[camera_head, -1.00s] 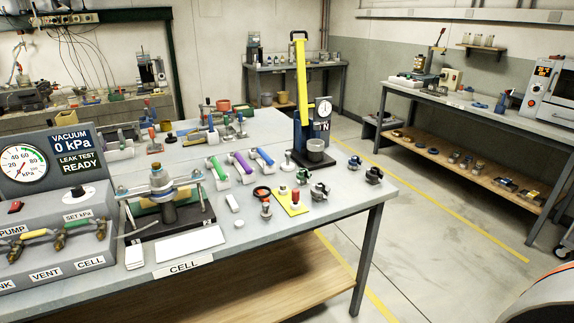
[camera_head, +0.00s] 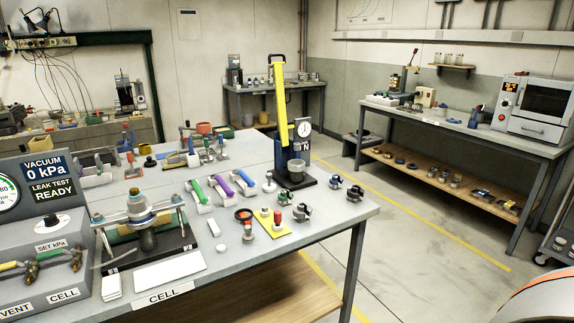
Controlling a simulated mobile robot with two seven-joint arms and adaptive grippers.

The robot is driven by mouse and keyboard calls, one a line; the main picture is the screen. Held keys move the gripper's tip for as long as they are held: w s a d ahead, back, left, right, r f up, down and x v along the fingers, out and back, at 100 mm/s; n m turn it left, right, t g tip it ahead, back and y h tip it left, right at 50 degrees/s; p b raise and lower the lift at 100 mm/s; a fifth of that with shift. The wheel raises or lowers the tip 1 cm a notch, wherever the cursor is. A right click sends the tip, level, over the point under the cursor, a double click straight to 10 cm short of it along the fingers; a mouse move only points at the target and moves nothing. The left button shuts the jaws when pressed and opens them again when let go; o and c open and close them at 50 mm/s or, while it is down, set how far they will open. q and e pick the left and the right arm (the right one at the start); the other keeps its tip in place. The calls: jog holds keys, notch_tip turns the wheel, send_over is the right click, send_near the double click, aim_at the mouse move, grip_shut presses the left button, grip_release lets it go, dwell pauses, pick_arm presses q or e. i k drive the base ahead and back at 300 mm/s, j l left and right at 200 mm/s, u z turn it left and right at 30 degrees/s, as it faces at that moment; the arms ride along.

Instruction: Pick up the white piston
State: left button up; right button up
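A small white piece with a round base and short stem (camera_head: 269,183) stands on the bench between the blue-handled tool and the yellow-levered press; it may be the white piston. A small white disc-like piece (camera_head: 220,248) and a white block (camera_head: 213,228) lie closer to the front, right of the clamped cell (camera_head: 141,212). At this size I cannot tell for certain which is the piston. Neither of my grippers is in view.
The press (camera_head: 292,140) stands at the bench's right part. The vacuum console (camera_head: 45,235) fills the left. Open floor (camera_head: 420,235) lies to the right.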

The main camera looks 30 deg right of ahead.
aim_at(269, 188)
jog(key=i+l, duration=0.1)
jog(key=l, duration=0.45)
jog(key=i+l, duration=0.1)
jog(key=l, duration=0.95)
jog(key=i, duration=0.05)
